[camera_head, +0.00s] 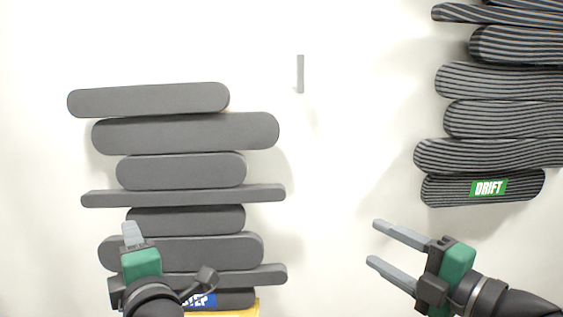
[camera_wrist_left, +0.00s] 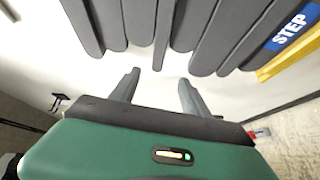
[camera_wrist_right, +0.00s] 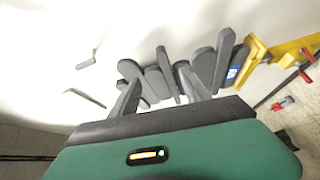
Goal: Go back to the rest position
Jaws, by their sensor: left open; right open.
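My right gripper (camera_head: 380,243) is in the lower right of the head view. Its two grey fingers are spread and point left, with nothing between them. It also shows open and empty in the right wrist view (camera_wrist_right: 160,85). My left gripper (camera_head: 132,232) is at the lower left of the head view, in front of the lower grey slabs of the wall relief. In the left wrist view (camera_wrist_left: 157,85) its fingers stand apart with only pale wall between them. I cannot tell whether it touches the relief.
A stack of grey rounded slabs (camera_head: 186,132) is on the white wall at left. A striped dark relief with a green DRIFT label (camera_head: 489,188) is at right. A small grey bar (camera_head: 300,74) sits between them. A yellow part (camera_wrist_left: 290,60) lies by the STEP label.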

